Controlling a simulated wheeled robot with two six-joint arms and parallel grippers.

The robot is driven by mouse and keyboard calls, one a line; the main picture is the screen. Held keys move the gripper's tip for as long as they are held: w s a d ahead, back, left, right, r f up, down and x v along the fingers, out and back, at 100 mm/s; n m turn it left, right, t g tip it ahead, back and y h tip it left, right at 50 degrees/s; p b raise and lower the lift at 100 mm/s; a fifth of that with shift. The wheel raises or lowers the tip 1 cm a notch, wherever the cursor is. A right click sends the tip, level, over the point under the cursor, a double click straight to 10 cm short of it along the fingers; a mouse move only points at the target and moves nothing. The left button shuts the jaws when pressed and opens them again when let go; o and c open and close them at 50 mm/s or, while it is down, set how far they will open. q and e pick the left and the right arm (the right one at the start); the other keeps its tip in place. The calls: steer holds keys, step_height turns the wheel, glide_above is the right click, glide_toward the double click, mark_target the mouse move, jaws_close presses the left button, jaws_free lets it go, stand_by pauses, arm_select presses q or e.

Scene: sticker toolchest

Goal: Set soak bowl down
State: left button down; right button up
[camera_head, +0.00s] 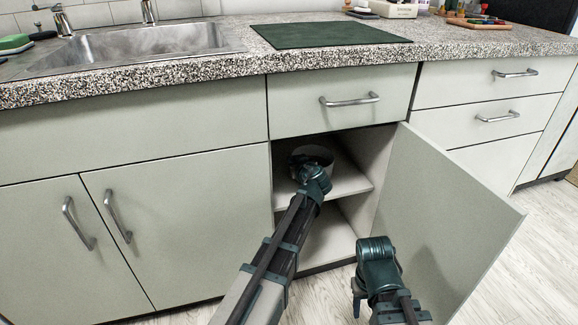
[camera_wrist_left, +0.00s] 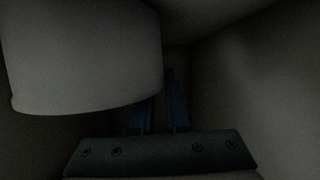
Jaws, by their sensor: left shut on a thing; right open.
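The soak bowl (camera_head: 318,153) is a pale round vessel inside the open cabinet, at the upper shelf (camera_head: 350,181). My left gripper (camera_head: 301,162) reaches into the cabinet and is shut on the bowl; its wrist hides much of it. In the dark left wrist view the bowl (camera_wrist_left: 85,55) fills the upper left, and my left fingers (camera_wrist_left: 161,110) are at its right side. Whether the bowl's base touches the shelf cannot be seen. My right gripper (camera_head: 359,297) is open and empty, low in front of the cabinet door.
The cabinet door (camera_head: 445,215) stands open to the right. A drawer (camera_head: 340,100) closes off the top of the opening. The lower compartment (camera_head: 330,238) looks empty where visible. Above are the sink (camera_head: 140,48), a green mat (camera_head: 328,34) and several small items at the counter's back.

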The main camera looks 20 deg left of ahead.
arm_select(q)
steer(key=shift+a+f, duration=0.1)
steer(key=shift+a, duration=0.1)
steer(key=shift+d, duration=0.1)
steer(key=c, duration=0.9)
jaws_free()
steer(key=shift+s+r, duration=0.1)
steer(key=shift+r, duration=0.1)
steer(key=p+v, duration=0.4)
steer(key=v, duration=0.7)
steer(key=shift+s+d, duration=0.3)
